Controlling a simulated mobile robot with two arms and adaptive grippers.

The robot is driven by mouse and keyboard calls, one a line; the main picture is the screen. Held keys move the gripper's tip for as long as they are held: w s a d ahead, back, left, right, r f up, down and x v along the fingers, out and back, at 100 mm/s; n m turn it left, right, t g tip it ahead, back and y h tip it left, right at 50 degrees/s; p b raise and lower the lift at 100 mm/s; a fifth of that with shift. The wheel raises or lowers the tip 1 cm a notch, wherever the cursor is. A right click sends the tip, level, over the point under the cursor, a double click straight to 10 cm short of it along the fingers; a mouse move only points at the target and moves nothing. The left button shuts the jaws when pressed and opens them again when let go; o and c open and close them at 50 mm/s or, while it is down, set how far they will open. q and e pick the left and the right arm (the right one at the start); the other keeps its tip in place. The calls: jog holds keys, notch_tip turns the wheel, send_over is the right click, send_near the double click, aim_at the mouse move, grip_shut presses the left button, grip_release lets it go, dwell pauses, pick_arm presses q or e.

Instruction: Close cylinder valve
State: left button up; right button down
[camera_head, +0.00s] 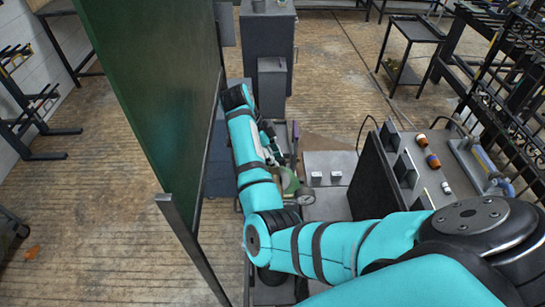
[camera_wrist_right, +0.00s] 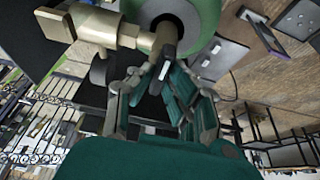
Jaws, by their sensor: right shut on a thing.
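The green cylinder (camera_head: 289,182) stands beyond my right forearm in the head view, largely hidden by it. In the right wrist view the round green cylinder top (camera_wrist_right: 207,18) fills the upper middle. A brass valve (camera_wrist_right: 97,27) with a side outlet sits on it. My right gripper (camera_wrist_right: 166,75) has its fingers close together at the valve's dark stem or handle (camera_wrist_right: 168,52) and is shut on it. In the head view this gripper (camera_head: 271,140) is small and partly hidden beside the arm. My left gripper is in neither view.
A tall green panel (camera_head: 155,85) on a dark frame stands close to the left of my right arm. A gauge (camera_head: 306,197) sits beside the cylinder. A workbench (camera_head: 435,180) with small items is at right, and grey cabinets (camera_head: 266,45) stand behind.

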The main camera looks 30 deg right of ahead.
jog(key=c, duration=1.3)
grip_release()
jog(key=shift+c, duration=0.2)
